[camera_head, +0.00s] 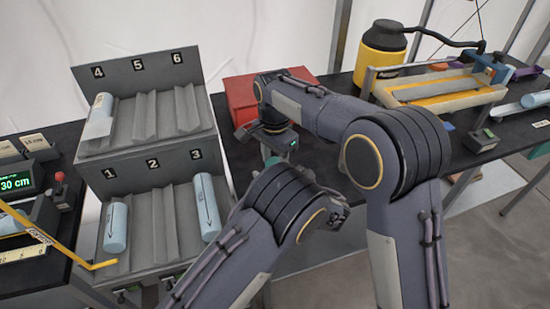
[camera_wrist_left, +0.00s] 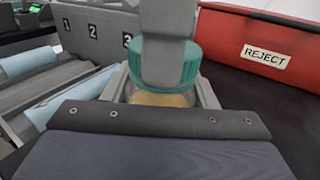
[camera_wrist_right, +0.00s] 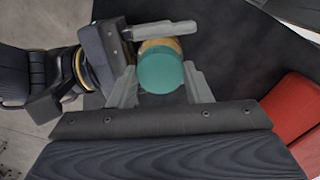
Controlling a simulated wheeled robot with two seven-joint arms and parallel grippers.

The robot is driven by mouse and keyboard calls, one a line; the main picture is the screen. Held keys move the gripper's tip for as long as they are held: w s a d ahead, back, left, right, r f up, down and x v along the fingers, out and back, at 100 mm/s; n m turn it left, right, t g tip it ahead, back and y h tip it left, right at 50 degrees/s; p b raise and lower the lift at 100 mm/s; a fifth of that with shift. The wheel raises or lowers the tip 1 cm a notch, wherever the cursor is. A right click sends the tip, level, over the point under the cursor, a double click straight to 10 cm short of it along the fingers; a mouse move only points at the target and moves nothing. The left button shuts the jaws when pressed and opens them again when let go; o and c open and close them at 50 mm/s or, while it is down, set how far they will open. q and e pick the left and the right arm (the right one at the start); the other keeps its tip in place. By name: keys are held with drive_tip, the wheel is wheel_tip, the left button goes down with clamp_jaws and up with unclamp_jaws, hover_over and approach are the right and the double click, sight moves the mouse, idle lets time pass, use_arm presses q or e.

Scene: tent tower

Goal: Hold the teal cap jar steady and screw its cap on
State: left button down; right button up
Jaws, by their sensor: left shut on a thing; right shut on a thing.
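The teal cap (camera_wrist_left: 190,62) sits on top of the jar (camera_wrist_left: 160,99), a clear body with yellowish contents. How tightly it is screwed cannot be told. My left gripper (camera_wrist_left: 163,92) is shut around the jar body below the cap. My right gripper (camera_wrist_right: 160,80) is shut on the cap, with one finger on each side of it. The cap shows from above in the right wrist view (camera_wrist_right: 160,72), with a strip of the jar (camera_wrist_right: 165,43) behind it. In the head view my arms largely hide the jar and both fingertips.
A red REJECT bin (camera_wrist_left: 265,45) stands close to the jar. A grey numbered rack (camera_head: 145,165) with pale blue cylinders is at the left. A yellow container (camera_head: 380,55) and a tray fixture (camera_head: 440,90) are at the back right of the dark table.

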drive_tip(key=m, duration=0.5)
drive_tip(key=shift+m, duration=0.4)
drive_tip(key=m, duration=0.5)
drive_tip(key=shift+w+m, duration=0.1)
drive_tip(key=shift+m, duration=0.3)
drive_tip(key=o, duration=0.9)
drive_tip(key=shift+o, duration=0.2)
drive_tip(key=shift+r, duration=2.25)
drive_tip(key=shift+c, duration=0.4)
